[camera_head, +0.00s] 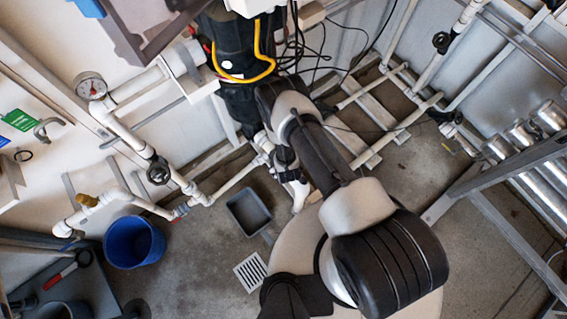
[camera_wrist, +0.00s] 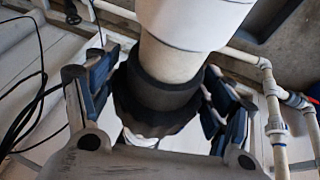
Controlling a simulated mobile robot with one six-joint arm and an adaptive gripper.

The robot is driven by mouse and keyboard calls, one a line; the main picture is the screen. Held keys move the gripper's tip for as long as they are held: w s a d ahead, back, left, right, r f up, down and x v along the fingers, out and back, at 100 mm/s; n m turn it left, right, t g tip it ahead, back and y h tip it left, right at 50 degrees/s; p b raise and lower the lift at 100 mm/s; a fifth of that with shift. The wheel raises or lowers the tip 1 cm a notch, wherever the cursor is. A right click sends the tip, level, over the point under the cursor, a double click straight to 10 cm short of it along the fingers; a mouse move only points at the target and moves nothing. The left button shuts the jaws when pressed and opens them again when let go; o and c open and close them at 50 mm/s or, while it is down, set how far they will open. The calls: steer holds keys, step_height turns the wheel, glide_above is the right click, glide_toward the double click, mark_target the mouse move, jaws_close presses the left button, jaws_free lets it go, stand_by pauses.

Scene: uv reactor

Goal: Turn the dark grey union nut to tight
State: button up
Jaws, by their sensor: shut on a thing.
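The dark grey union nut (camera_wrist: 155,108) is a ribbed collar around a white pipe (camera_wrist: 180,45) in the wrist view. My gripper (camera_wrist: 158,92) has one blue-padded finger on each side of the nut and is shut on it. The lower side of the nut is partly hidden behind the gripper body. In the head view my arm reaches toward the pipework below the black reactor body (camera_head: 237,65). The nut and the fingertips are too small and covered there to make out clearly. I see no mark that shows how tight the nut is.
White pipes with a valve (camera_head: 158,170) run close on the left, with a pressure gauge (camera_head: 90,86) above. Loose black cables (camera_head: 310,50) hang near the reactor. A blue bucket (camera_head: 134,242) and a grey tray (camera_head: 249,212) stand on the floor. A metal frame (camera_head: 500,170) is on the right.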

steer(key=shift+y, duration=0.3)
steer(key=shift+w+d+f+m+g+y+b, duration=0.15)
steer(key=shift+m+g+y+b, duration=0.25)
steer(key=shift+g+y+b, duration=0.6)
steer(key=g+y+b, duration=0.1)
steer(key=y+b, duration=0.1)
steer(key=b, duration=0.3)
steer(key=shift+f, duration=0.15)
steer(key=shift+m+g+y+b, duration=0.45)
steer(key=shift+y+b, duration=0.25)
steer(key=shift+b, duration=0.5)
steer(key=shift+r+g+y+b, duration=0.25)
steer(key=shift+g+y+b, duration=0.15)
steer(key=shift+y, duration=0.3)
steer(key=o, duration=1.1)
steer(key=shift+c, duration=0.2)
steer(key=shift+r, duration=0.1)
